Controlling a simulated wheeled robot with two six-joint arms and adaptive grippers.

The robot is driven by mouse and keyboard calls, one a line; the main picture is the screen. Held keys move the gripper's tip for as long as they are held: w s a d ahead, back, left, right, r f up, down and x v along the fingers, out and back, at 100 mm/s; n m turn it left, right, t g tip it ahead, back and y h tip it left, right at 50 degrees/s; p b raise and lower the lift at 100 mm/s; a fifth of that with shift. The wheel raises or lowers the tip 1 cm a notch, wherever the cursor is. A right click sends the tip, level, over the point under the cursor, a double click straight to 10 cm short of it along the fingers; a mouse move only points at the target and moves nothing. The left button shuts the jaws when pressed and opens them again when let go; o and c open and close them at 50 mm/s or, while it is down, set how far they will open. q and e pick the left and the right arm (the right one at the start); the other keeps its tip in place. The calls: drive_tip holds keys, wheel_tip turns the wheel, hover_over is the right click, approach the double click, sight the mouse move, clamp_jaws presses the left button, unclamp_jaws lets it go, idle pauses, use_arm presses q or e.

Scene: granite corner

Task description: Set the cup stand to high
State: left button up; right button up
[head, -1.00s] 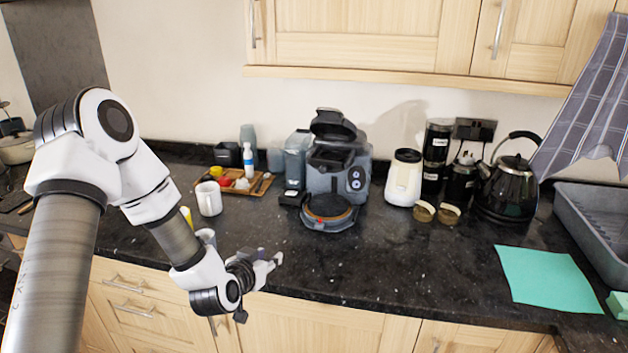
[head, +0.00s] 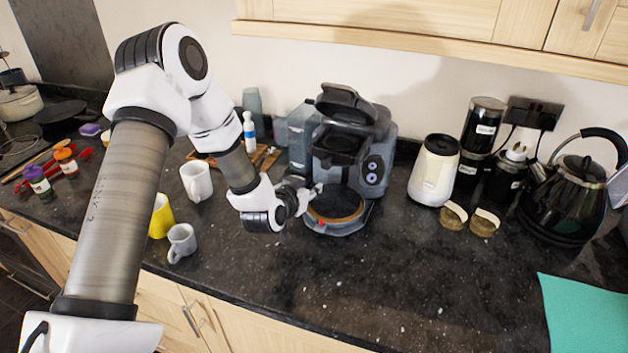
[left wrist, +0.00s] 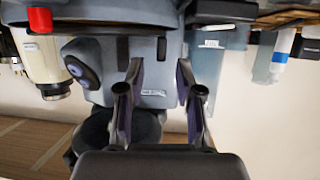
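The coffee machine (head: 345,150) is grey with its top lid raised, at the back of the counter. Its cup stand (head: 337,224), a round base with a brown top and a small red tab, sits low at the machine's front. My left gripper (head: 314,190) is beside the stand's left rear edge, close to the machine front. In the left wrist view the two fingers (left wrist: 158,98) are apart with nothing between them, and the machine body (left wrist: 150,72) lies beyond, upside down. The red tab (left wrist: 40,20) shows at upper left there. Whether a finger touches the stand cannot be told. My right gripper is out of view.
A white mug (head: 196,182), a grey cup (head: 181,243) and a yellow cup (head: 160,217) stand left of my gripper. A white canister (head: 434,172), two small jars and a black kettle (head: 568,200) stand right. The front middle counter is clear.

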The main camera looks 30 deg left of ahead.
sight(313, 185)
use_arm(q)
drive_tip(key=x, duration=0.4)
drive_tip(key=shift+f, duration=0.25)
drive_tip(key=shift+s+r, duration=0.15)
drive_tip(key=shift+s, duration=0.05)
drive_tip(key=shift+s+r, duration=0.1)
clamp_jaws()
wheel_tip(313, 185, up, 5)
drive_tip(key=p, duration=0.3)
drive_tip(key=shift+r, duration=0.2)
drive_tip(key=shift+f, duration=0.15)
drive_tip(key=shift+c, duration=0.2)
unclamp_jaws()
drive_tip(key=shift+o, duration=0.2)
drive_tip(key=shift+w+f, duration=0.1)
drive_tip(key=shift+w, duration=0.1)
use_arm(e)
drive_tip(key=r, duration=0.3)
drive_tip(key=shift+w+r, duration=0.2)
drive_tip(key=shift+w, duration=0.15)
